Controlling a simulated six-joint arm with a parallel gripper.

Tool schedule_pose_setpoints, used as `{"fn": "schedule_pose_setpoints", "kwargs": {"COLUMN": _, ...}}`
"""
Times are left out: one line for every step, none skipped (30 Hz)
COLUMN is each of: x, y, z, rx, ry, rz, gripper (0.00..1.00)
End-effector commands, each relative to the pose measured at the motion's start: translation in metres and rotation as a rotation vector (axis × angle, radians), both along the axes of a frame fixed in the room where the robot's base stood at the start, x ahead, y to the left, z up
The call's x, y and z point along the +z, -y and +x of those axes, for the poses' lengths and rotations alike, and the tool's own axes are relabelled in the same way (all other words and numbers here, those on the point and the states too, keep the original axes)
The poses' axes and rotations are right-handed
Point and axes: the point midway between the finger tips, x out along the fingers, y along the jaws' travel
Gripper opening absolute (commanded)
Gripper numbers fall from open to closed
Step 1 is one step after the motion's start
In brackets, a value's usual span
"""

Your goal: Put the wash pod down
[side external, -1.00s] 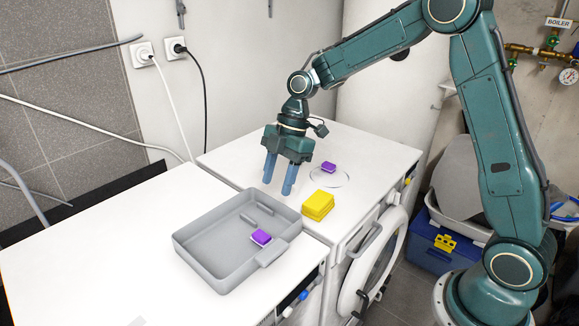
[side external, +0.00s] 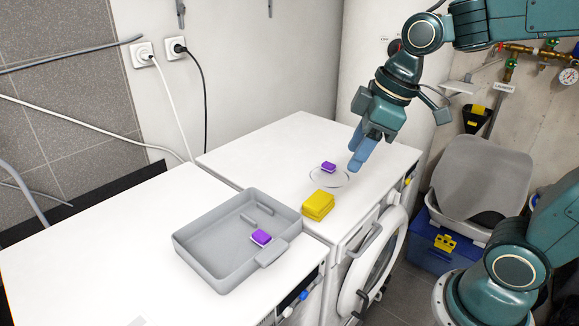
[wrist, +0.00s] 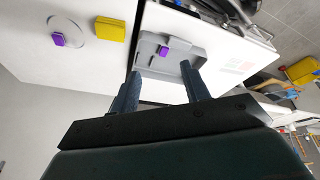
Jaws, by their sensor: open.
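One purple wash pod (side external: 261,237) lies in the grey tray (side external: 200,274), near its front right corner. It also shows in the wrist view (wrist: 163,51). A second purple wash pod (side external: 328,167) lies on a clear round dish (side external: 343,181) on the white machine top, and it also shows in the wrist view (wrist: 58,40). My gripper (side external: 357,168) is open and empty, tilted, to the right of the dish and above the machine top. In the wrist view its two fingers (wrist: 160,84) stand apart with nothing between them.
A yellow sponge-like block (side external: 318,204) sits between the tray and the dish. The white worktop (side external: 90,255) left of the tray is clear. A blue crate (side external: 432,252) and a grey basket stand on the floor at the right.

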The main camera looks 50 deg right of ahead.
Motion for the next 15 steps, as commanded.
{"fn": "schedule_pose_setpoints", "kwargs": {"x": 0.003, "y": 0.001, "z": -0.011, "rx": -0.046, "ry": 0.014, "rz": 0.005, "gripper": 0.46}}
{"fn": "schedule_pose_setpoints", "kwargs": {"x": 0.004, "y": 0.003, "z": -0.017, "rx": -0.077, "ry": 0.02, "rz": 0.009, "gripper": 0.46}}
{"fn": "schedule_pose_setpoints", "kwargs": {"x": 0.005, "y": 0.005, "z": -0.025, "rx": -0.118, "ry": 0.03, "rz": 0.015, "gripper": 0.46}}
{"fn": "schedule_pose_setpoints", "kwargs": {"x": 0.005, "y": 0.006, "z": -0.031, "rx": -0.148, "ry": 0.035, "rz": 0.02, "gripper": 0.46}}
{"fn": "schedule_pose_setpoints", "kwargs": {"x": 0.005, "y": 0.007, "z": -0.037, "rx": -0.18, "ry": 0.042, "rz": 0.025, "gripper": 0.46}}
{"fn": "schedule_pose_setpoints", "kwargs": {"x": 0.005, "y": 0.009, "z": -0.045, "rx": -0.22, "ry": 0.051, "rz": 0.033, "gripper": 0.46}}
{"fn": "schedule_pose_setpoints", "kwargs": {"x": 0.005, "y": 0.011, "z": -0.051, "rx": -0.25, "ry": 0.058, "rz": 0.039, "gripper": 0.46}}
{"fn": "schedule_pose_setpoints", "kwargs": {"x": 0.005, "y": 0.012, "z": -0.057, "rx": -0.281, "ry": 0.064, "rz": 0.045, "gripper": 0.46}}
{"fn": "schedule_pose_setpoints", "kwargs": {"x": 0.004, "y": 0.014, "z": -0.064, "rx": -0.319, "ry": 0.074, "rz": 0.054, "gripper": 0.46}}
{"fn": "schedule_pose_setpoints", "kwargs": {"x": 0.004, "y": 0.015, "z": -0.069, "rx": -0.347, "ry": 0.081, "rz": 0.06, "gripper": 0.46}}
{"fn": "schedule_pose_setpoints", "kwargs": {"x": 0.003, "y": 0.016, "z": -0.074, "rx": -0.373, "ry": 0.087, "rz": 0.068, "gripper": 0.46}}
{"fn": "schedule_pose_setpoints", "kwargs": {"x": 0.002, "y": 0.018, "z": -0.079, "rx": -0.406, "ry": 0.094, "rz": 0.076, "gripper": 0.46}}
{"fn": "schedule_pose_setpoints", "kwargs": {"x": 0.001, "y": 0.019, "z": -0.083, "rx": -0.429, "ry": 0.1, "rz": 0.082, "gripper": 0.46}}
{"fn": "schedule_pose_setpoints", "kwargs": {"x": 0.001, "y": 0.02, "z": -0.087, "rx": -0.448, "ry": 0.105, "rz": 0.087, "gripper": 0.46}}
{"fn": "schedule_pose_setpoints", "kwargs": {"x": 0.0, "y": 0.022, "z": -0.091, "rx": -0.471, "ry": 0.11, "rz": 0.095, "gripper": 0.46}}
